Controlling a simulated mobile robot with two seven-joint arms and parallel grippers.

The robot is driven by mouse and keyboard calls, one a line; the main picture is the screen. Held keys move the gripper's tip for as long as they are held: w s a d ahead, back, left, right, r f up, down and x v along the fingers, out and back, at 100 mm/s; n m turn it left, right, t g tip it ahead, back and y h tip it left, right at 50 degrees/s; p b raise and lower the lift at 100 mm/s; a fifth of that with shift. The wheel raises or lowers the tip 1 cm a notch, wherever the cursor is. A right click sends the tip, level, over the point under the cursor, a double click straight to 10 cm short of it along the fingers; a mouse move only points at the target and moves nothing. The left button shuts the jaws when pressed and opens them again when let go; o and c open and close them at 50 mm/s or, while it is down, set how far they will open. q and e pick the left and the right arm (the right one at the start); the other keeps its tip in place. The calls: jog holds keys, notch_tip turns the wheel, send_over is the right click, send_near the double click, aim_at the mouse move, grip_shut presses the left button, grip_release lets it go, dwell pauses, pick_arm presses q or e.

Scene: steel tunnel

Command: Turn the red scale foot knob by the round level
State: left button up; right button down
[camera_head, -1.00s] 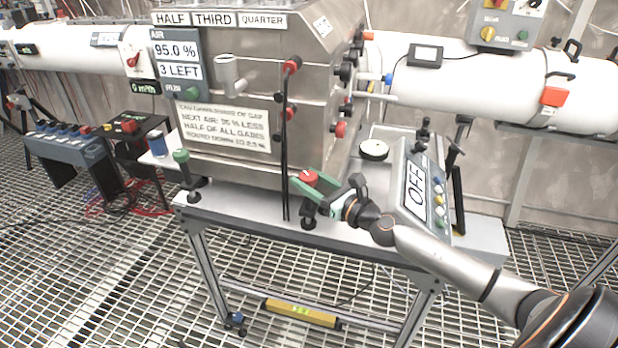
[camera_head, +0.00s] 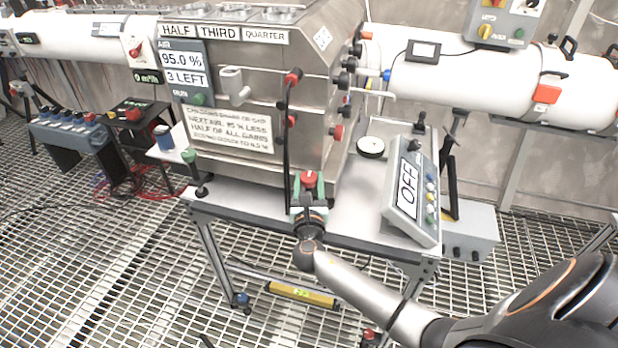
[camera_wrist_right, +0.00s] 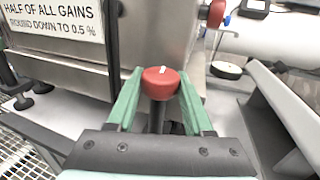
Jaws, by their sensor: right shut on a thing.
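The red scale foot knob (camera_head: 309,179) sits on an upright foot at the front right corner of the steel scale box. In the right wrist view the knob (camera_wrist_right: 160,79) has a short white mark on top and a dark stem below. My right gripper (camera_head: 309,192) reaches it from the front edge of the table. Its green fingers (camera_wrist_right: 160,98) are on both sides of the knob, shut on it. A round white disc with a dark rim (camera_head: 371,147), seemingly the round level, lies on the table to the right. My left gripper is out of view.
A tilted panel reading OFF (camera_head: 408,187) stands right of the gripper. A thin dark upright rod (camera_head: 286,140) and the steel box (camera_head: 310,110) are close behind the knob. A yellow bar (camera_head: 300,294) lies below the table.

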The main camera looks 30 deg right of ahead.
jog(key=shift+m+g+h, duration=0.9)
jog(key=shift+m+h, duration=0.1)
jog(key=shift+h, duration=0.2)
jog(key=c, duration=0.6)
grip_release()
jog(key=shift+a, duration=0.1)
jog(key=b+v, duration=0.1)
jog(key=v, duration=1.1)
jog(key=shift+s+a, duration=0.1)
jog(key=shift+a, duration=0.05)
